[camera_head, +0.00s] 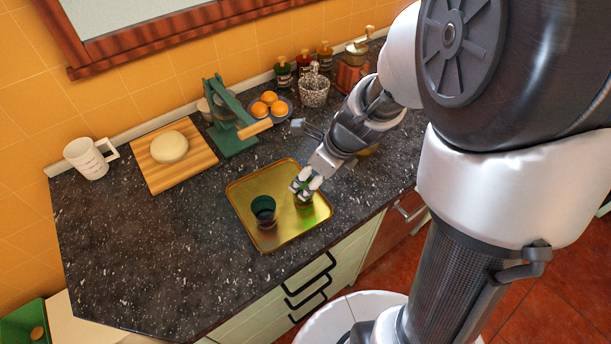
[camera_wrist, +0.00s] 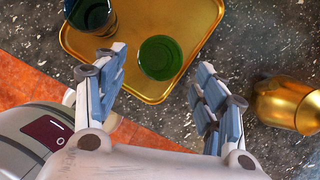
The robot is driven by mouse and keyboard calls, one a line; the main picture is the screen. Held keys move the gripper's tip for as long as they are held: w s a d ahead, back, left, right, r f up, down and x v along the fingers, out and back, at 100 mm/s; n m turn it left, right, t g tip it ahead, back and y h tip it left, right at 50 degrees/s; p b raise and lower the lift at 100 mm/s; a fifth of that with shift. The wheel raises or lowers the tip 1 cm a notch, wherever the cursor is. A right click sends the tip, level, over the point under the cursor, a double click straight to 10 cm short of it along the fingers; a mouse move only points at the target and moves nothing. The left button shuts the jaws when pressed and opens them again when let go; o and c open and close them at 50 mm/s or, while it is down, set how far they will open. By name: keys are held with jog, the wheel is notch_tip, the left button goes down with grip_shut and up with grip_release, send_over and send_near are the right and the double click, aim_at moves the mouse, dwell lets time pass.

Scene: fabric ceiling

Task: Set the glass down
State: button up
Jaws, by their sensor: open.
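A gold tray (camera_head: 240,190) lies on the dark counter in the head view; its bare surface also shows in the wrist view (camera_wrist: 185,12). A dark green glass (camera_head: 263,209) stands on the tray's left part, and it shows at the top left of the wrist view (camera_wrist: 92,14). A second, green glass (camera_wrist: 160,57) stands on the tray near its edge; in the head view it (camera_head: 304,200) is partly hidden under my fingers. My gripper (camera_head: 306,184) is open, with its fingertips (camera_wrist: 160,80) on either side of this green glass and a gap to each finger.
A brass vessel (camera_wrist: 288,104) is close to my gripper's right in the wrist view. Behind the tray are a green press (camera_head: 230,120), a bowl of oranges (camera_head: 268,107) and a board with dough (camera_head: 190,170). The counter left of the tray is clear.

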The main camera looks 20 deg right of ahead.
jog(key=s+a+r+n+h+p, duration=0.1)
jog(key=s+r+n, duration=0.7)
jog(key=n, duration=0.6)
jog(key=s+a+r+n+t+h+p, duration=0.1)
jog(key=s+r+n, duration=0.8)
jog(key=n, duration=0.5)
jog(key=shift+s+a+r+n+h, duration=0.15)
jog(key=shift+s+r+n+h, duration=0.2)
jog(key=shift+s, duration=0.45)
